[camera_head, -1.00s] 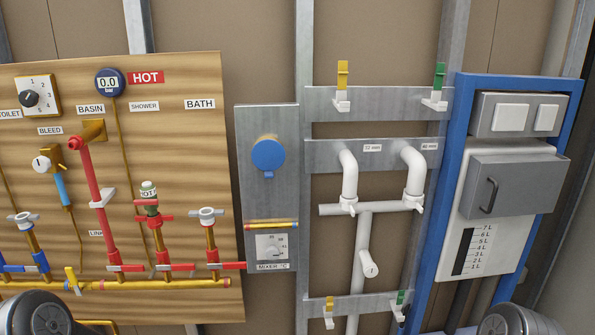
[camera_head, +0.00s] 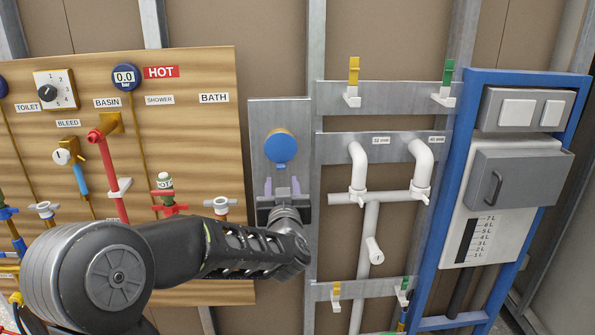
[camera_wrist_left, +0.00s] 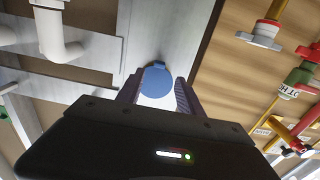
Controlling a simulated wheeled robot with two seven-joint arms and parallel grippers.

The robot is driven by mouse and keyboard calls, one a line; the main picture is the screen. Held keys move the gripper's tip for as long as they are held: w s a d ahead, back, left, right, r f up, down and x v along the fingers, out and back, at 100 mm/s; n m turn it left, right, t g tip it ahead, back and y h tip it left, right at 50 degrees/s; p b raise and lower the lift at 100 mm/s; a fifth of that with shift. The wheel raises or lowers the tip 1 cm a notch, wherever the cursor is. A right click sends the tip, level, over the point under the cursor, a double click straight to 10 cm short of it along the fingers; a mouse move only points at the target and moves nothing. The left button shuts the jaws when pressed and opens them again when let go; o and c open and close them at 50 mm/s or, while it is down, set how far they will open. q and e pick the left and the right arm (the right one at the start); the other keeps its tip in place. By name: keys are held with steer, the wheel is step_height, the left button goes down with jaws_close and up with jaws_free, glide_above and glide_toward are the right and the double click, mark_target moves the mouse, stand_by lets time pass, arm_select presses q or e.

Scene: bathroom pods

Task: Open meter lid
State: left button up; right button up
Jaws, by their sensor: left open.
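The meter lid (camera_head: 281,146) is a round blue cover on a grey metal panel (camera_head: 258,112). It looks closed, and a strip of orange-brown shows at its top edge. My left gripper (camera_head: 282,187) is just below the lid in the head view, with its two fingers apart and pointing up. In the left wrist view the lid (camera_wrist_left: 157,77) shows between the open fingertips, with nothing held. I cannot tell whether a finger touches it. My left arm and gripper hide the lower part of the panel. My right gripper is not in view.
A wooden board with taps and coloured pipes (camera_head: 107,185) is left of the panel. White pipes (camera_head: 372,225) on metal rails stand to the right. Farther right is a blue frame (camera_head: 452,200) with a grey box (camera_head: 515,178).

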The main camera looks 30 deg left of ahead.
mark_target(281, 167)
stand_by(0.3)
arm_select(q)
steer(key=p+x, duration=0.2)
steer(key=x, duration=0.5)
steer(key=shift+w+a, duration=0.25)
steer(key=shift+w, duration=0.1)
steer(key=shift+c, duration=0.2)
steer(key=c, duration=0.9)
jaws_close()
steer(key=shift+r, duration=0.2)
